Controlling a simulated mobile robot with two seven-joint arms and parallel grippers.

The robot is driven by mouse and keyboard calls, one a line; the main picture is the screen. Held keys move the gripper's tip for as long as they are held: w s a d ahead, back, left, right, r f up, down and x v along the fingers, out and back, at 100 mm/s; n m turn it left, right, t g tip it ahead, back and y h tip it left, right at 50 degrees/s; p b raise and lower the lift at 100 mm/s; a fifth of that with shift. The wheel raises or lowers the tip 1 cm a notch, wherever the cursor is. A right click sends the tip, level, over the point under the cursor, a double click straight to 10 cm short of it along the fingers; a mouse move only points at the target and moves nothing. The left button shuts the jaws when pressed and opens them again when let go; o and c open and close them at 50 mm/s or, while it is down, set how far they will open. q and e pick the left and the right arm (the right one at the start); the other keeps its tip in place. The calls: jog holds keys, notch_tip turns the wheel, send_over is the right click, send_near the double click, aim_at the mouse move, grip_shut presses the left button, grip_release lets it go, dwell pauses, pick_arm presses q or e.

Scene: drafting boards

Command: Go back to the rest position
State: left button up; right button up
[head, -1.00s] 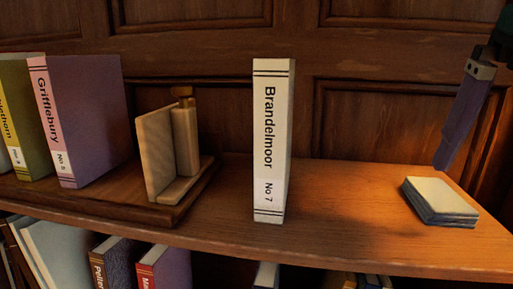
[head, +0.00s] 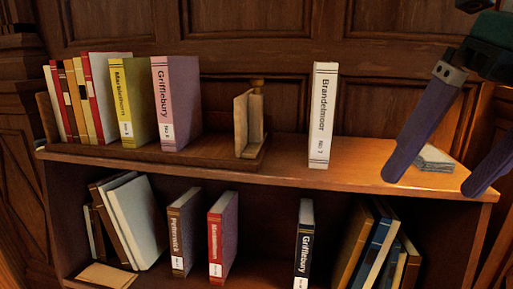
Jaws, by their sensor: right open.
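My right gripper (head: 435,178) shows at the right of the head view, its two purple fingers spread wide with nothing between them. It hangs in front of the right end of the top shelf and partly covers a small stack of pale-blue cards or paper (head: 434,159). A white book marked Brandelmoor No 7 (head: 322,118) stands upright on the top shelf, left of the gripper and apart from it. My left gripper is not in the view.
A wooden tray (head: 190,155) on the top shelf holds several books, including Grifflebury (head: 178,105), and a wooden bookend (head: 243,125). The lower shelf has upright and leaning books, such as Pottenwick (head: 183,232). Bare shelf top lies around the Brandelmoor book.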

jog(key=s+a+r+n+g+y+p, duration=0.1)
jog(key=s+a+r+y+p, duration=0.15)
jog(key=a+r+y, duration=0.4)
jog(key=s+a+r+n+g+y+p, duration=0.1)
jog(key=s+a+n+y, duration=0.2)
jog(key=a, duration=0.7)
jog(key=a+r+m+t+y+p, duration=0.2)
jog(key=a+r+m+y, duration=0.2)
jog(key=r+y, duration=0.6)
jog(key=w+d+r+m+t+h+p, duration=0.2)
jog(key=w+d+r+m+t+h, duration=0.25)
jog(key=m+t, duration=0.5)
jog(key=w+d+r+m+t+h+p, duration=0.15)
jog(key=d+r+m+t+h, duration=0.3)
jog(key=d+m+t, duration=0.45)
jog(key=w+d+f+m+g+h+p, duration=0.25)
jog(key=d+f+m+h, duration=0.35)
jog(key=f+m+h, duration=0.5)
jog(key=s+d+f+m+g+h+p, duration=0.2)
jog(key=s+d+f+m+g+h, duration=0.15)
jog(key=s+f+g, duration=0.95)
jog(key=s+a+f+g+y+p, duration=0.25)
jog(key=s+f, duration=0.35)
jog(key=s, duration=0.3)
notch_tip(320, 180, up, 38)
jog(key=p, duration=3.6)
jog(key=shift+w+f+p, duration=0.15)
jog(key=shift+w+p, duration=0.15)
jog(key=shift+w, duration=0.1)
